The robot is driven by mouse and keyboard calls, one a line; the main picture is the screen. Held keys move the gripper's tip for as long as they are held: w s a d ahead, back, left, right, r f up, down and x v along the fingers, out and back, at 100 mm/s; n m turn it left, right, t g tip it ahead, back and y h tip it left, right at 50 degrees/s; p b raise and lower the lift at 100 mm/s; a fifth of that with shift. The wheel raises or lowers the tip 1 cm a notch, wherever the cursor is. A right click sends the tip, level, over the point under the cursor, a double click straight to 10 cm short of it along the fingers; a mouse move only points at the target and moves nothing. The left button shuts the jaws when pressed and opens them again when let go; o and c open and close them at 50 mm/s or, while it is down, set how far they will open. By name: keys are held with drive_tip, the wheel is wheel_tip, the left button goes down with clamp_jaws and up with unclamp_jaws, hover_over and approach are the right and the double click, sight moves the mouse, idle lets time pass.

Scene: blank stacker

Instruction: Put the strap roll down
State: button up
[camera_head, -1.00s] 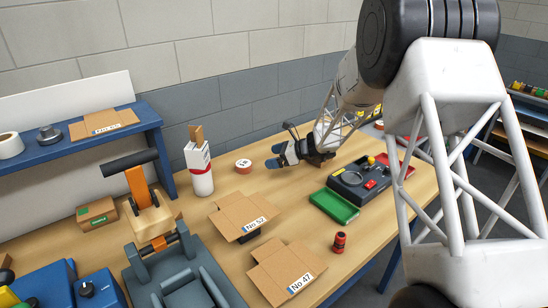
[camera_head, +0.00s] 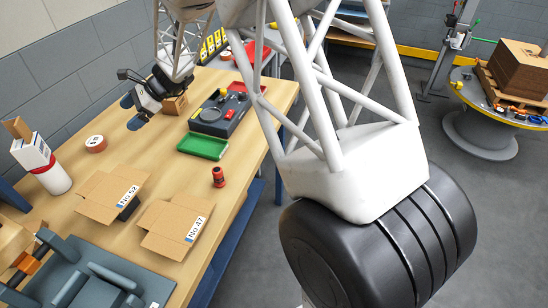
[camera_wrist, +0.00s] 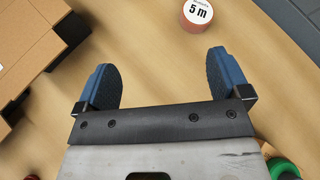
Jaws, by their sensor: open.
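The strap roll, a reddish roll with a white "5 m" label (camera_wrist: 198,12), lies flat on the wooden table at the top of the wrist view. In the head view a round red-and-white roll (camera_head: 96,144), seemingly the same one, lies apart from everything else. My gripper (camera_head: 131,112) is low over the table, to the right of and behind that roll. Its two blue fingers (camera_wrist: 160,68) are spread in the wrist view, with only bare table between them. The roll is beyond the fingertips and not touched.
A small carton (camera_head: 175,103) sits right beside my gripper; a green tray (camera_head: 203,146) and a red can (camera_head: 218,177) are further right.

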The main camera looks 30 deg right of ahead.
drive_tip(key=s+d+r+n+h, duration=0.2)
drive_tip(key=s+d+r, duration=0.2)
drive_tip(key=s, duration=0.2)
drive_tip(key=s+d+r+n+h, duration=0.1)
drive_tip(key=s+d+r+n, duration=0.25)
drive_tip(key=s, duration=0.35)
drive_tip(key=s+d+r+n+h, duration=0.1)
drive_tip(key=s+d+n+h, duration=0.2)
drive_tip(key=s+d, duration=0.3)
drive_tip(key=s+d+r+n+t+h, duration=0.1)
drive_tip(key=s+d+n+h, duration=0.2)
drive_tip(key=s, duration=1.3)
drive_tip(key=s+d+r+n+t+h, duration=0.1)
drive_tip(key=s+d+r+n+h, duration=0.1)
drive_tip(key=s+d, duration=0.7)
drive_tip(key=shift+s+n+h, duration=0.5)
drive_tip(key=shift+s+n, duration=0.55)
drive_tip(key=shift+s, duration=0.2)
